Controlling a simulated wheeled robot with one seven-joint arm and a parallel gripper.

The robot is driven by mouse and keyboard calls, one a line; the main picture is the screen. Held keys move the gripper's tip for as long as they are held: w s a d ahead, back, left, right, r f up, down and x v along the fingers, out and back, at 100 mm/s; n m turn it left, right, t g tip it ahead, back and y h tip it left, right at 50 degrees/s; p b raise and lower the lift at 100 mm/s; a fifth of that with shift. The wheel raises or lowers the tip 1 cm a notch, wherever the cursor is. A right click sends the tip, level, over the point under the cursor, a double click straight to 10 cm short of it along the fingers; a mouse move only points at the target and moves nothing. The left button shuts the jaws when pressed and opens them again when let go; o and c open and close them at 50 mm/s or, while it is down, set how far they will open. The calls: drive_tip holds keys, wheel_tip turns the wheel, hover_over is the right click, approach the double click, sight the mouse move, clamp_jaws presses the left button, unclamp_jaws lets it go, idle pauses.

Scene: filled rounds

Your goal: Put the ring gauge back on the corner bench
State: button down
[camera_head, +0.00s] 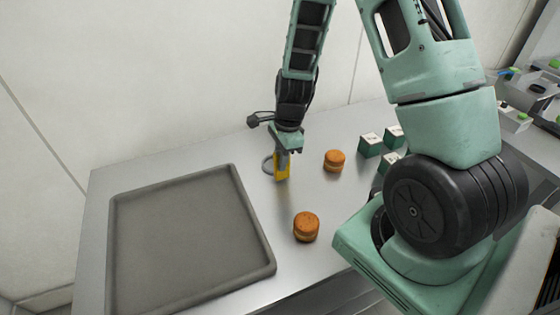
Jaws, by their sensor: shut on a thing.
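My gripper (283,158) points down over the metal bench (190,155), between the grey tray and the orange round things. It is shut on a yellow-handled thing (282,168) with a grey ring (267,164) showing at its left, which looks like the ring gauge. The ring gauge is at or just above the bench top; I cannot tell whether it touches. My gripper's fingers partly hide it. I cannot tell from this view whether this bench is the corner bench, though walls meet near its left end.
An empty grey tray (240,185) lies on the left of the bench. Two orange-brown round things stand close by, one in front (306,227) and one to the right (334,160). Several green-and-white boxes (370,145) stand farther right, partly behind my arm.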

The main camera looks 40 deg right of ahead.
drive_tip(key=shift+f, duration=0.6)
drive_tip(key=shift+f, duration=0.2)
drive_tip(key=c, duration=1.3)
unclamp_jaws()
drive_tip(key=shift+r, duration=0.15)
